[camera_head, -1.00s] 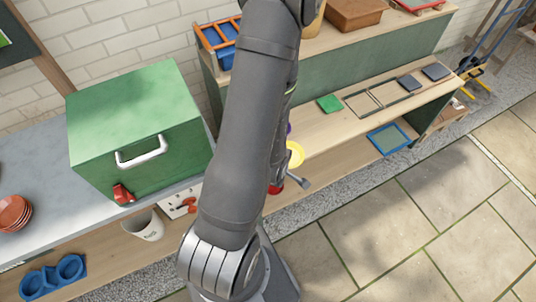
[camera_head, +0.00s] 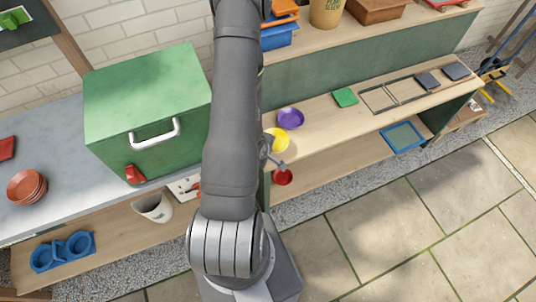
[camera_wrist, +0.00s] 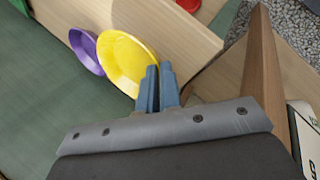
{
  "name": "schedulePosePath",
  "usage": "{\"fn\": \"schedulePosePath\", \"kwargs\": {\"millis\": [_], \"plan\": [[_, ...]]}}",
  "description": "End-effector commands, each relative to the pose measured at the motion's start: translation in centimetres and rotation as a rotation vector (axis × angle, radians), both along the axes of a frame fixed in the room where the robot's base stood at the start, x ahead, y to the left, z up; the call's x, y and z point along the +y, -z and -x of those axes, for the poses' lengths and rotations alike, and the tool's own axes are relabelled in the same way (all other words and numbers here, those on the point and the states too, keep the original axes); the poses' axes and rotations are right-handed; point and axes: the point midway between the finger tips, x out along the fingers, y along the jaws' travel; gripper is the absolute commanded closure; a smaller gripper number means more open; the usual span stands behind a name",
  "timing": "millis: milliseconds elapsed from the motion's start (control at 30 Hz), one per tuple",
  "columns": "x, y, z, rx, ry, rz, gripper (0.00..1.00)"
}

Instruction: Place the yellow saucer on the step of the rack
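The yellow saucer (camera_head: 279,140) is at the left end of the rack's pale wooden step (camera_head: 318,124), just in front of the purple saucer (camera_head: 290,118). In the wrist view the yellow saucer (camera_wrist: 125,60) is tilted, its hollow side showing. My gripper (camera_wrist: 160,70) has its blue fingers nearly together at the saucer's right rim, and it appears shut on that rim. I cannot tell whether the saucer touches the step (camera_wrist: 175,35). In the head view my arm hides part of the saucer and most of the gripper.
A red saucer (camera_head: 282,177) is lower, in front of the step. A green tile (camera_head: 345,97), dark tiles and a blue-framed tray (camera_head: 402,136) lie further right. A green box (camera_head: 150,105) stands left of my arm. The step is bare between the purple saucer and green tile.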

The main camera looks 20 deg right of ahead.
Motion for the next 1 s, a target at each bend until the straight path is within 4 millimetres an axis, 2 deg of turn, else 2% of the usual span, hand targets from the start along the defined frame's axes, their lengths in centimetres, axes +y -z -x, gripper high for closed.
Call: {"fn": "schedulePosePath", "kwargs": {"millis": [100, 300, 667, 733, 1000], "plan": [[0.0, 1.5, 0.1, 0.002, 0.000, -0.002, 1.00], [0.0, 2.8, 0.0, 0.001, 0.000, -0.002, 1.00], [0.0, 3.1, 0.0, 0.000, 0.000, -0.002, 1.00], [0.0, 3.1, 0.0, -0.001, 0.000, -0.002, 0.87], [0.0, 3.0, 0.0, -0.001, -0.001, -0.002, 0.87]]}}
